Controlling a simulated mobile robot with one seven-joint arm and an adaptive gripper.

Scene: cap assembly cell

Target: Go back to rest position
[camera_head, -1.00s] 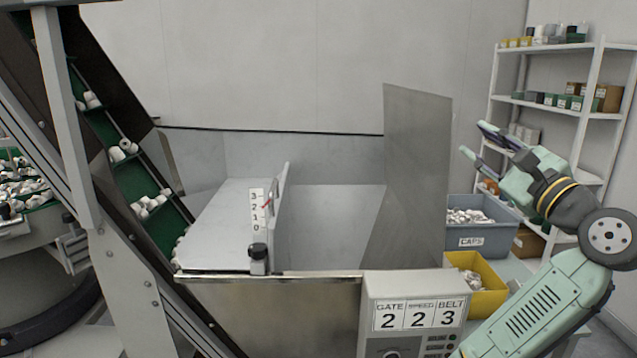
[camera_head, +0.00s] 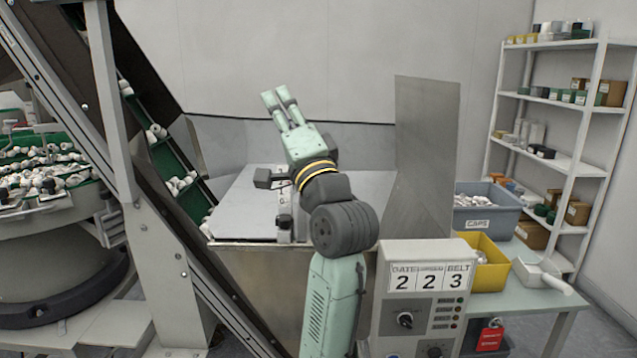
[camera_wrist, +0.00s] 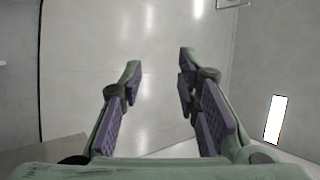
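My gripper (camera_head: 277,97) is raised and points up in the head view, in front of the metal hopper. In the wrist view my gripper (camera_wrist: 160,62) shows its two purple-padded fingers apart, with only a plain grey wall between them. It holds nothing and touches nothing that I can see. My arm hides part of the hopper's gate and scale.
The hopper (camera_head: 245,208) has an upright metal panel (camera_head: 427,150) on its right. The control box (camera_head: 425,285) stands in front. A grey caps bin (camera_head: 478,224), yellow bin (camera_head: 487,275) and white scoop (camera_head: 540,276) are right. The inclined conveyor (camera_head: 172,165) is left.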

